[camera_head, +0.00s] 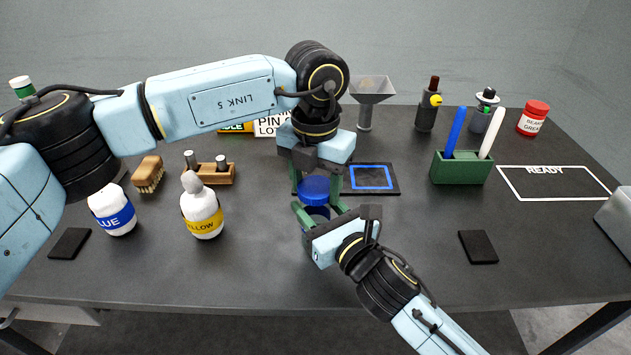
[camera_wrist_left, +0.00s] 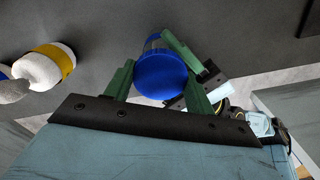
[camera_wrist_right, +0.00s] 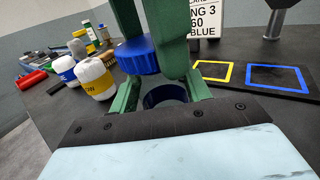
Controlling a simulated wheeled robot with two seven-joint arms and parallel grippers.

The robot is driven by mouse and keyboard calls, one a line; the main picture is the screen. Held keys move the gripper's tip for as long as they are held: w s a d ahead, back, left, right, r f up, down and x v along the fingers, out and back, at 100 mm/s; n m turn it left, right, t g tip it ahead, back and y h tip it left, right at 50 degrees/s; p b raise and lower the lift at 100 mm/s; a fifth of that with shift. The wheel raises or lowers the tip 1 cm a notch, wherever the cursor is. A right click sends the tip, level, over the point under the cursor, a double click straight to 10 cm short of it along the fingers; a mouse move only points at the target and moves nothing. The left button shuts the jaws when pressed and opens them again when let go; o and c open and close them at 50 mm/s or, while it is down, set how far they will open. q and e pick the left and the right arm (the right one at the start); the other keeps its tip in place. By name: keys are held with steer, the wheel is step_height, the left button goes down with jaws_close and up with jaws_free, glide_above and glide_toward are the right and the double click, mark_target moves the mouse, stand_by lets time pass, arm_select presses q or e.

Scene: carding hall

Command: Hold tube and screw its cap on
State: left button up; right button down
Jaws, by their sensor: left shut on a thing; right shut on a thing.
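The blue ribbed cap (camera_head: 315,188) is between the fingers of my left gripper (camera_head: 317,192), which is shut on it from above. It also shows in the left wrist view (camera_wrist_left: 160,78) and the right wrist view (camera_wrist_right: 138,55). My right gripper (camera_head: 320,212) is shut around the tube (camera_head: 318,213), which stands below the cap. In the right wrist view the tube's open mouth (camera_wrist_right: 165,95) shows, dark inside with a blue rim. The cap is above the mouth and apart from it. The tube's lower part is hidden by my right gripper.
A brush (camera_head: 149,173) and wooden holder (camera_head: 210,176) lie behind. A blue-outlined pad (camera_head: 390,188), funnel stand (camera_head: 365,118) and green pen box (camera_head: 461,174) stand beyond. The READY outline (camera_head: 507,185) is clear.

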arm_select(q)
steer(key=m, duration=0.5)
steer(key=shift+m, duration=0.4)
steer(key=m, duration=0.5)
steer(key=shift+m, duration=0.3)
steer(key=m, duration=0.5)
steer(key=shift+m, duration=0.3)
steer(key=m, duration=0.4)
steer(key=o, duration=1.1)
steer(key=shift+r, duration=2.2)
